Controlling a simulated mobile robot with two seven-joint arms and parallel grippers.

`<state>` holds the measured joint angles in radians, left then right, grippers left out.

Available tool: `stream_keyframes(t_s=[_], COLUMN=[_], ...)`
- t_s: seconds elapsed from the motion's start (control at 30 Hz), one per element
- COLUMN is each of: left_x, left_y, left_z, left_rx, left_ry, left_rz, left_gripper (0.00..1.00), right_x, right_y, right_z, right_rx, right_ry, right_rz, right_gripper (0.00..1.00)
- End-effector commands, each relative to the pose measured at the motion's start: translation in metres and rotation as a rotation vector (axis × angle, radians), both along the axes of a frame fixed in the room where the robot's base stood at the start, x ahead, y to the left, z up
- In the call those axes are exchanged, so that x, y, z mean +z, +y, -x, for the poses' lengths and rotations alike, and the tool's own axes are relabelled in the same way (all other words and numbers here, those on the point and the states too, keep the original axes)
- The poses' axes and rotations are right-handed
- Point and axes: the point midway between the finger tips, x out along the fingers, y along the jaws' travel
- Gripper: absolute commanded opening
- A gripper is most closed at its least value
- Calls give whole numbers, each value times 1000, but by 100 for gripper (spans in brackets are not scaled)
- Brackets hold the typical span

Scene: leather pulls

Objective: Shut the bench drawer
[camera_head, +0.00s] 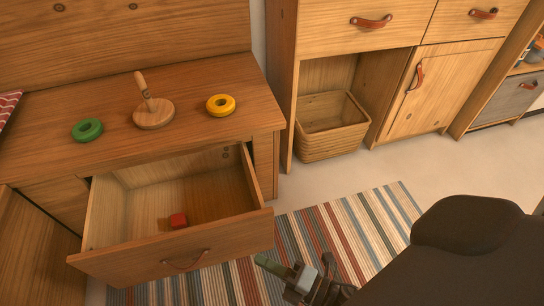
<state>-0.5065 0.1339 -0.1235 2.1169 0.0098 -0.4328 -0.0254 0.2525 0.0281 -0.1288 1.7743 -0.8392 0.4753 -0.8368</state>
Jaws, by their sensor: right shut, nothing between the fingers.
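The bench drawer (228,238) is pulled well out of the wooden bench (190,140). Its front panel carries a leather pull (185,262). A small red block (178,220) lies inside on the drawer floor, near the front panel. My right gripper (264,261) is low in the picture, just right of and below the drawer front's right end. It is shut and empty, its fingers pointing left toward the drawer front. I cannot tell whether it touches the panel. My left gripper is out of view.
On the bench top are a green ring (87,129), a wooden peg on a round base (153,115) and a yellow ring (220,105). A striped rug (335,232) covers the floor. A basket (331,124) sits in the cabinet (440,90) at right.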

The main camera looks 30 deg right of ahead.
Motion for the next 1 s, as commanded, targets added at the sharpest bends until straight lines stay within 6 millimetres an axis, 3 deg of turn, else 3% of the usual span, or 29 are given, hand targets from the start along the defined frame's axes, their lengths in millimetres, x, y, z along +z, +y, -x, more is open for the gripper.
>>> stream_keyframes(t_s=[0.33, 0.5, 0.7, 1.0], left_x=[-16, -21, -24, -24], left_y=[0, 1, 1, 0], left_z=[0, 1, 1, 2], left_rx=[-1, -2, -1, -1], left_ry=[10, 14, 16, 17], left_rz=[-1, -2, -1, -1], left_gripper=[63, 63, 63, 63], right_x=[-1, -1, -1, 0], right_y=[30, 22, 18, 17], right_z=[-59, -81, -94, -95], right_rx=[0, 0, 0, -1], right_ry=[-1, 0, 1, 2], right_rz=[0, 3, 0, 0], right_gripper=[0, 0, 0, 0])
